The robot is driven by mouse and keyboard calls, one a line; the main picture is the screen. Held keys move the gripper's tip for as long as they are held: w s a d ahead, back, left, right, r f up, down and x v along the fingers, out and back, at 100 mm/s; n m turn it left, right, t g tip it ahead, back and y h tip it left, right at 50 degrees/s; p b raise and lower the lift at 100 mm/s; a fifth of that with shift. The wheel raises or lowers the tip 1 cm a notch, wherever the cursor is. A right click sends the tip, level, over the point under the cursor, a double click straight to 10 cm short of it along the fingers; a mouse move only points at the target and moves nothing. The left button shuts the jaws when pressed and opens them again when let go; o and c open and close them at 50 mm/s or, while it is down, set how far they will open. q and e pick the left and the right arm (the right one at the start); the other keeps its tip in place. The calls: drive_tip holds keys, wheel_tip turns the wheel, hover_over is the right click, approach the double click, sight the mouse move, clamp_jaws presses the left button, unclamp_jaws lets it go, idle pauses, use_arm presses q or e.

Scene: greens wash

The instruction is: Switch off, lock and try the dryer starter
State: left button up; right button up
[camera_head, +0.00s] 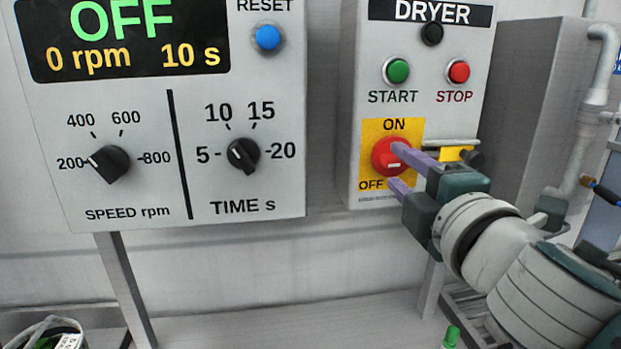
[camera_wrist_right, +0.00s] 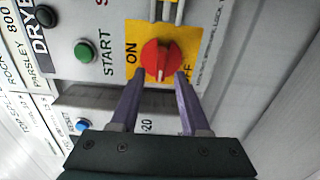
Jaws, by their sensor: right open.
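The grey dryer starter box (camera_head: 352,100) hangs on the wall, with a dark round lamp (camera_head: 432,33), a green START button (camera_head: 397,71) and a red STOP button (camera_head: 458,71). Below them is a red rotary switch (camera_head: 386,158) on a yellow ON/OFF plate (camera_head: 408,128); it also shows in the right wrist view (camera_wrist_right: 160,55). A yellow item (camera_head: 455,153) by a metal bar is partly behind the gripper. My left gripper is not in view.
A control panel (camera_head: 290,180) to the left reads OFF, 0 rpm, 10 s, with two black knobs and a blue RESET button (camera_head: 267,38). Pipes (camera_head: 596,90) run at far right. A green-topped item (camera_head: 452,336) stands below my right arm.

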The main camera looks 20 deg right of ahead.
drive_tip(key=b+v, duration=0.2)
drive_tip(key=v, duration=0.7)
drive_tip(key=shift+d, duration=0.1)
